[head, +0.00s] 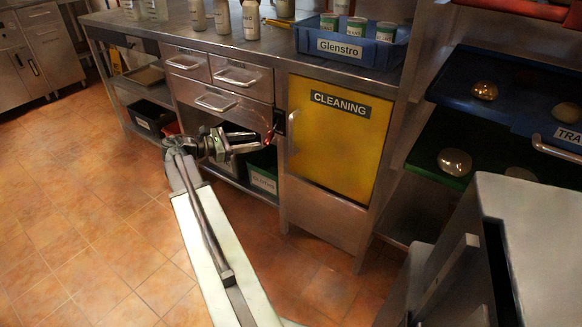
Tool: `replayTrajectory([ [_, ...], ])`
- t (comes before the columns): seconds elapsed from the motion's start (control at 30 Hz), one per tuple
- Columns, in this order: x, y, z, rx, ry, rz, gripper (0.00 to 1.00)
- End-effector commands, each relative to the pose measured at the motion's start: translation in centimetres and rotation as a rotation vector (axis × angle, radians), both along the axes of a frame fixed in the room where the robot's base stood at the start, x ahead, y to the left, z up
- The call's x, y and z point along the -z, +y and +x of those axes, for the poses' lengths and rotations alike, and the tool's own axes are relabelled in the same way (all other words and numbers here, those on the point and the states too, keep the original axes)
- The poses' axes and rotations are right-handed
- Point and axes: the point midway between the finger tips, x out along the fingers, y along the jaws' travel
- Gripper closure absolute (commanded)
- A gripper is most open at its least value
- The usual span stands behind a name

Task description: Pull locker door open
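The locker door (341,148) is a yellow panel with a black CLEANING label, in a steel cabinet right of the middle of the head view. It looks closed. Its upright metal handle (292,132) is on the door's left edge. My gripper (261,141) is just left of the handle, in front of the open shelf bay, with its fingers pointing right toward the handle. The two fingers are apart with a gap between them, and I see nothing held. The gripper looks apart from the handle, but the depth between them is hard to tell.
Steel drawers (216,81) are above and left of the gripper. A blue Glenstro tray (352,46) and several bottles stand on the counter. A steel unit (530,225) stands at the front right. The tiled floor (85,220) is clear at left.

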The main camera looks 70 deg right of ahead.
Motion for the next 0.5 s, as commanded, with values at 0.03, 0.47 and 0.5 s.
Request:
replayTrajectory([
  [0.03,2.1,-1.6,-1.7,0.026,0.077,-0.005,0.62],
  [0.47,0.4,-4.6,-5.9,0.085,0.270,-0.002,0.62],
  [0.5,0.4,-5.1,-6.4,0.085,0.270,-0.002,0.62],
])
